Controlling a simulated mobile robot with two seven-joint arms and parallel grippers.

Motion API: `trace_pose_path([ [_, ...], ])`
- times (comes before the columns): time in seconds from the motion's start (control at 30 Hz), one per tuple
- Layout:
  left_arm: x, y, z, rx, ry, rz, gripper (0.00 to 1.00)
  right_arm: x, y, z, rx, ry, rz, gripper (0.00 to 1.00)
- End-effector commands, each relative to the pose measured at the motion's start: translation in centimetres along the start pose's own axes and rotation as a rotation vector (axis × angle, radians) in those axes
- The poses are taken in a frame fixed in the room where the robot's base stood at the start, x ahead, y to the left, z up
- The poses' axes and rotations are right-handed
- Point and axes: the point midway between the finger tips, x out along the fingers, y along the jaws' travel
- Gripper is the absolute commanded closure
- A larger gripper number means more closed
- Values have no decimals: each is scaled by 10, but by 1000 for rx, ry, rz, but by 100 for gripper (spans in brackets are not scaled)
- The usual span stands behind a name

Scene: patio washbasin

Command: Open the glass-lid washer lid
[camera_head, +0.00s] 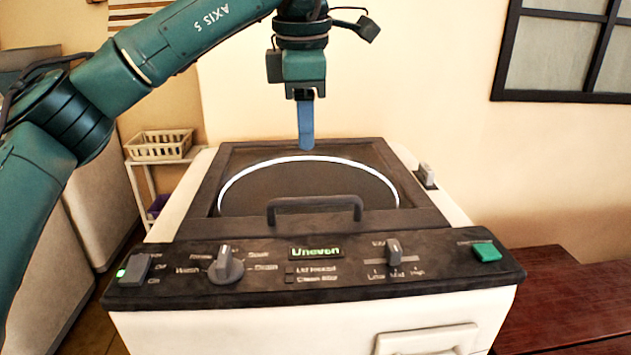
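The washer (300,325) stands in the middle, white with a dark top and a dark front control panel (330,272). Its lid (240,160) lies flat and closed, with a dark glass pane edged by a white arc. A dark bar handle (315,203) stands at the lid's front edge. My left gripper (306,140) points down over the rear part of the lid, well behind the handle. Its blue fingers show edge-on as one strip, so their opening cannot be told. Whether the tip touches the lid is unclear. My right gripper is out of view.
A cream basket (159,146) sits on a white rack at the left. A reddish wooden bench (565,300) stands at the right. The panel carries a knob (226,265), a slider and a green button (487,251). A plain wall with a dark-framed window (565,45) is behind.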

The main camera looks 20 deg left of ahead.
Motion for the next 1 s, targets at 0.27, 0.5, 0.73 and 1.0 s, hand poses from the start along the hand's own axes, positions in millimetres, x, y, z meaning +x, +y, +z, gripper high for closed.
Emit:
trace_pose_path([
  [0.27, 30, 1, -7, -6, 32, 12, 64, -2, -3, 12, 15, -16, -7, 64],
  [0.5, 80, 2, -9, -6, 31, 12, 64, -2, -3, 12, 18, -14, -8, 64],
  [0.73, 116, 3, -9, -6, 28, 13, 64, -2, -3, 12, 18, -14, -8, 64],
  [1.0, 129, 3, -9, -6, 26, 14, 64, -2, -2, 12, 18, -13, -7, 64],
])
